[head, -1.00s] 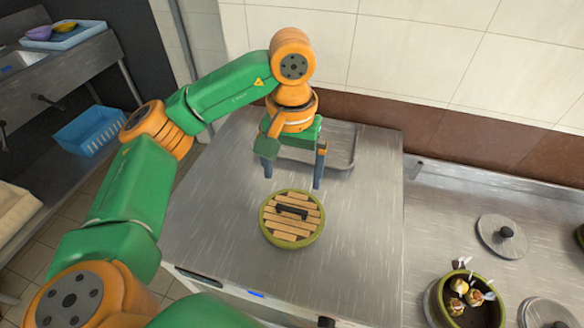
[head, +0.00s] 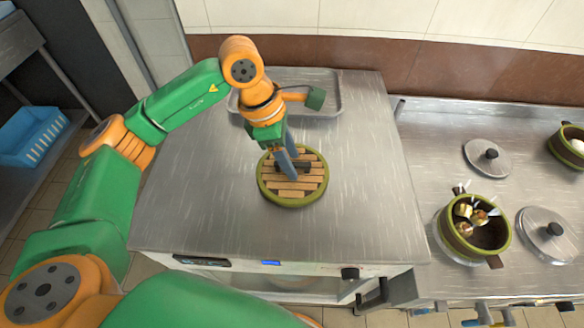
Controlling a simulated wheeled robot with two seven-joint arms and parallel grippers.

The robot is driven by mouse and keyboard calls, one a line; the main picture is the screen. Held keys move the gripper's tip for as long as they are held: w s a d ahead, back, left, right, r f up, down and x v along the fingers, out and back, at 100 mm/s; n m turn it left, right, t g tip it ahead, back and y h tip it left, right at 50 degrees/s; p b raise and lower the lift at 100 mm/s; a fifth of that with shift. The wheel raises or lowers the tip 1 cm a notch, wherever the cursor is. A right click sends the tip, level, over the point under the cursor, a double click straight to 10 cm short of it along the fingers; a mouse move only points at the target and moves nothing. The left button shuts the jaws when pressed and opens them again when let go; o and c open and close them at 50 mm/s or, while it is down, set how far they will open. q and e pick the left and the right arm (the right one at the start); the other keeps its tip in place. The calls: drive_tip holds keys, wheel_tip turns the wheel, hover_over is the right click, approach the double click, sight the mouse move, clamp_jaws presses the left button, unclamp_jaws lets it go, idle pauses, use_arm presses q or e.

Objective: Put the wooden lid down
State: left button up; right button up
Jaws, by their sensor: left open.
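The round wooden lid (head: 290,190) has light slats, a green rim and a dark bar handle on top. It lies flat on the steel worktop (head: 200,210). My left gripper (head: 293,172) is over the lid, its fingers pointing down at the handle. The jaws are open, and the fingers overlap in this view and hide part of the handle. I cannot tell whether they touch it. My right gripper is not in view.
A shallow metal tray (head: 335,105) lies at the back of the worktop. On the right counter stand a pot with skewered pieces (head: 448,238), another pot (head: 563,152) and metal lids (head: 475,160). A blue basket (head: 30,140) is at far left. The worktop around the lid is clear.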

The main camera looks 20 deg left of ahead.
use_arm(q)
drive_tip(key=shift+a+f, duration=0.1)
drive_tip(key=shift+f, duration=0.05)
clamp_jaws()
